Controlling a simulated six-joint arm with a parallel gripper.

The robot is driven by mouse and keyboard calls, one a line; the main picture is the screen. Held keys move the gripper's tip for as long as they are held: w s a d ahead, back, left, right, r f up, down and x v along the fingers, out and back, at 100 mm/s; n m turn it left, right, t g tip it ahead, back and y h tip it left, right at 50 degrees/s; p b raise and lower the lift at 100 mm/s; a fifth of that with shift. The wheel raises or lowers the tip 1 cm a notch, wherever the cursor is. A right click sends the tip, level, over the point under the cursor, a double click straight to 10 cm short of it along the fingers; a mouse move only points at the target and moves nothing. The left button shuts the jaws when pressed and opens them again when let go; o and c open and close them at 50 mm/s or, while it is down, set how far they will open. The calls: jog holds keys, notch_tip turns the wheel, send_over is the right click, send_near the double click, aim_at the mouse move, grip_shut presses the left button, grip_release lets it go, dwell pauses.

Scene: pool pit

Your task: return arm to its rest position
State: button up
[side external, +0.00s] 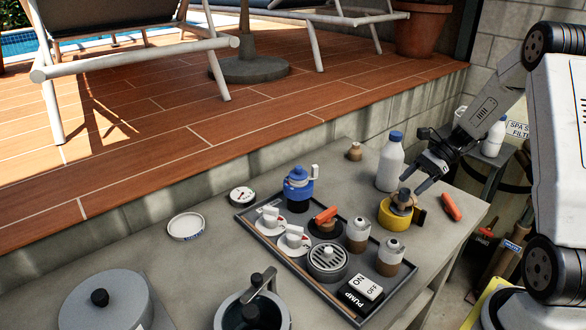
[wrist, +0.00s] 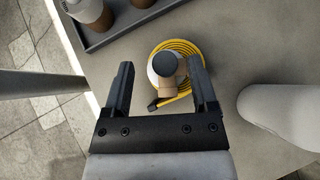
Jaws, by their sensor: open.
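My gripper (side external: 413,184) is at the right of the worktop, above a yellow coiled item (side external: 399,216) that has a small brown and grey piece (side external: 402,198) on it. In the wrist view my gripper (wrist: 161,68) has its fingers apart, with the coil (wrist: 181,48) and the grey-topped brown piece (wrist: 168,72) seen between and beyond them. I see nothing held. The contact between fingers and piece cannot be told.
A white bottle with a blue cap (side external: 391,163) stands close behind my gripper. An orange piece (side external: 451,206) lies to the right near the worktop edge.

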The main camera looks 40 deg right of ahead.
jog(key=s+a+n+h, duration=0.2)
jog(key=a+n+h, duration=0.2)
jog(key=a+n, duration=0.7)
jog(key=s+a+n+g+h, duration=0.1)
jog(key=s+a+n+h, duration=0.2)
jog(key=a+n, duration=0.8)
jog(key=shift+s+r+h, duration=0.25)
jog(key=shift+r+h, duration=0.2)
jog(key=shift+h, duration=0.65)
jog(key=shift+a, duration=0.1)
